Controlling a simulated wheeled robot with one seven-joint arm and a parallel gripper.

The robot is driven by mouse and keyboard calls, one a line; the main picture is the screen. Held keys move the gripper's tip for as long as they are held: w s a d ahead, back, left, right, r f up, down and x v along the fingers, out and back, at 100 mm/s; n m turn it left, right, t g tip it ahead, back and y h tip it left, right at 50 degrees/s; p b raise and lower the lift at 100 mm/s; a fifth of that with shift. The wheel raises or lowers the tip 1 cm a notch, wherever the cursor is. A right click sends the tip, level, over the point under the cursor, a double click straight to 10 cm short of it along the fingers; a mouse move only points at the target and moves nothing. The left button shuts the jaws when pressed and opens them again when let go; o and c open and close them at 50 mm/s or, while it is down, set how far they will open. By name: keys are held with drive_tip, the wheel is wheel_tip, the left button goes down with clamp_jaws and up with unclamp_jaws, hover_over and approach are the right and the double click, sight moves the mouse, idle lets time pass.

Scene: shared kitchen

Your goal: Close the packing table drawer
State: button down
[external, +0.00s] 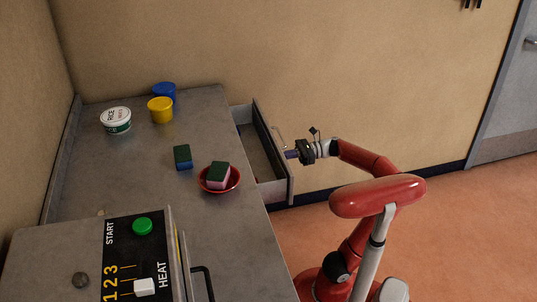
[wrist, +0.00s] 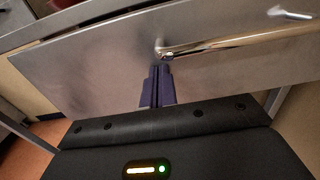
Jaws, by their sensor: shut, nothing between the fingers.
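The packing table drawer (external: 257,159) is pulled out from the right side of the grey table (external: 97,170) in the external view. Its inside shows and looks empty. My gripper (external: 290,154) is at the outer face of the drawer front, near the bar handle (external: 279,138). In the wrist view the drawer front (wrist: 100,65) fills the upper part. My gripper's purple fingers (wrist: 158,72) are shut together, with their tips at the drawer front just below the handle's left end (wrist: 175,51). I cannot tell for sure if the tips touch it.
On the table are a white tub (external: 116,120), a yellow cup (external: 160,110), a blue cup (external: 165,92), a sponge (external: 183,157), and a red bowl (external: 222,186) holding another sponge (external: 218,175). A machine with buttons (external: 95,255) stands in front. Floor (external: 460,220) to the right is clear.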

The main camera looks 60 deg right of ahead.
drive_tip(key=b+x, duration=0.4)
drive_tip(key=x, duration=1)
drive_tip(key=shift+w+a+f, duration=0.15)
drive_tip(key=shift+w+a, duration=0.05)
drive_tip(key=shift+a, duration=0.1)
drive_tip(key=shift+w+a, duration=0.4)
drive_tip(key=shift+w, duration=0.05)
drive_tip(key=shift+a+r, duration=0.2)
drive_tip(key=shift+r, duration=0.05)
drive_tip(key=shift+d, duration=0.1)
drive_tip(key=p+v, duration=0.1)
drive_tip(key=v, duration=1.3)
drive_tip(key=shift+d+p, duration=0.4)
